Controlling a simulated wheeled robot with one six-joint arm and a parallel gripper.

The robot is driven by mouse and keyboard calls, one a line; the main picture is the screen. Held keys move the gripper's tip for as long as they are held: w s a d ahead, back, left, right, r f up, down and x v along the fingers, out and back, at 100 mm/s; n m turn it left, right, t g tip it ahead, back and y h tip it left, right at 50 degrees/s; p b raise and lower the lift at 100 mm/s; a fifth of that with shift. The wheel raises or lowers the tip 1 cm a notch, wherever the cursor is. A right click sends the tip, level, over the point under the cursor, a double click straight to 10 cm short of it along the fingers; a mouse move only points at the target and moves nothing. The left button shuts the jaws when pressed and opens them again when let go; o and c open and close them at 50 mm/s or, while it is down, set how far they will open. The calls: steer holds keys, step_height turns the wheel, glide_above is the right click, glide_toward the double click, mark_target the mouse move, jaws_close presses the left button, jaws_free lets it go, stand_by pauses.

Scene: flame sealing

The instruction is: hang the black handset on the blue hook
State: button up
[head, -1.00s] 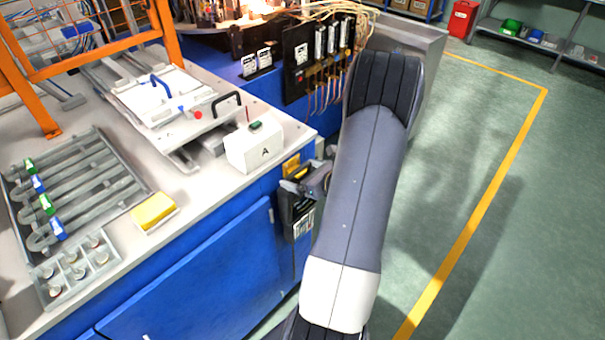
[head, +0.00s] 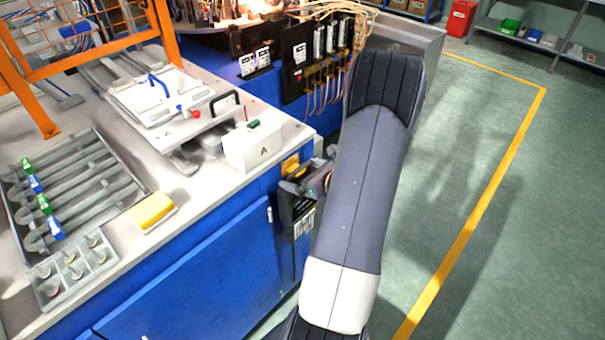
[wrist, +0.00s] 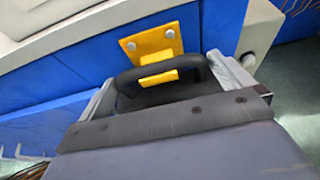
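The black handset (head: 285,208), with a white label, is at the blue cabinet's right end. In the wrist view its black loop handle (wrist: 165,68) crosses a yellow hook (wrist: 158,78) on a bolted yellow plate (wrist: 150,44). Yellow shows above and below the bar, so the loop appears to be on the hook. The plate also shows in the head view (head: 291,165). I see no blue hook; the panel behind is blue. My gripper (wrist: 170,92) has its grey fingers spread either side of the handset, seemingly clear of it. The handset's lower part is hidden in the wrist view.
A yellow sponge (head: 152,211) and a grey rack (head: 80,190) lie farther left. A second black panel with cables (head: 318,60) is behind. Green floor (head: 460,220) is open at right.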

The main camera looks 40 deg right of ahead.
steer(key=shift+s, duration=0.1)
steer(key=b+v, duration=0.1)
steer(key=v, duration=0.9)
steer(key=shift+s+r, duration=0.2)
steer(key=shift+s, duration=0.05)
steer(key=p+x, duration=0.1)
steer(key=x, duration=1)
steer(key=shift+w, duration=0.15)
steer(key=shift+f, duration=0.1)
